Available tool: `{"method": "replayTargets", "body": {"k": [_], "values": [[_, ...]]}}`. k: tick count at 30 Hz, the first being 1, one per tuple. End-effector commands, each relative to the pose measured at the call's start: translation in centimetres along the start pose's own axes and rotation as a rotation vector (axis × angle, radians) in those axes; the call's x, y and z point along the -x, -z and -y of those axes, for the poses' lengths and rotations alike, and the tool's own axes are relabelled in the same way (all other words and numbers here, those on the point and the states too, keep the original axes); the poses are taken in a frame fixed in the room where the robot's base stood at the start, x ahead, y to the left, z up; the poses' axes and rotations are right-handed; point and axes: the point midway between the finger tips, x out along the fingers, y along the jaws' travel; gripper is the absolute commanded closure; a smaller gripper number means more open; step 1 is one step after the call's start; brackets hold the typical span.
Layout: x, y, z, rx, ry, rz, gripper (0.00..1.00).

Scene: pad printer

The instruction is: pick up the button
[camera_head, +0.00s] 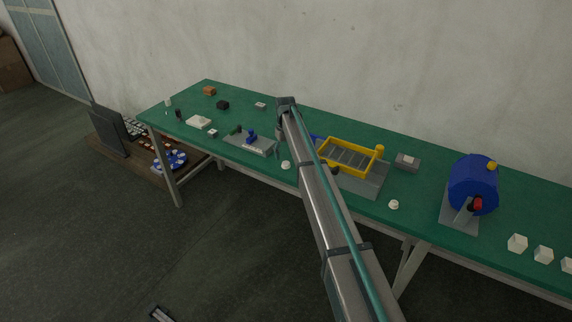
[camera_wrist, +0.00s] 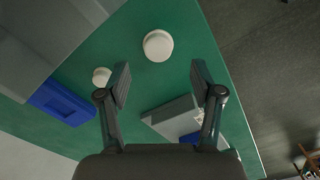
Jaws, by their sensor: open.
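No thing is marked as the button; small round white pieces fit best. In the wrist view, a larger white round piece (camera_wrist: 158,45) lies beyond the fingertips, roughly centred between them. A smaller white round piece (camera_wrist: 101,76) sits by the left finger, partly hidden by it. In the head view, one white piece (camera_head: 285,165) is at the table's front edge by my arm, and another (camera_head: 393,204) is farther right. My gripper (camera_wrist: 160,84) is open and empty above the green table; in the head view it is mostly hidden by my arm.
The green table (camera_head: 315,118) holds a grey plate with blue and green parts (camera_head: 262,146), a yellow-framed tray (camera_head: 349,144) and a blue drum with a red knob (camera_head: 470,180). A blue block (camera_wrist: 62,102) and grey plate (camera_wrist: 172,118) lie near my fingers.

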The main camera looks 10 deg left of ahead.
Motion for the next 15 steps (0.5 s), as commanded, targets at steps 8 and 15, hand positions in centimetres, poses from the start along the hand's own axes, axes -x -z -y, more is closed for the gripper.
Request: {"method": "replayTargets", "body": {"k": [8, 15], "values": [[-3.1, -0.3, -0.2, 0.0, 0.001, 0.004, 0.34], [-4.8, -0.2, -0.2, 0.0, 0.0, 0.001, 0.34]]}}
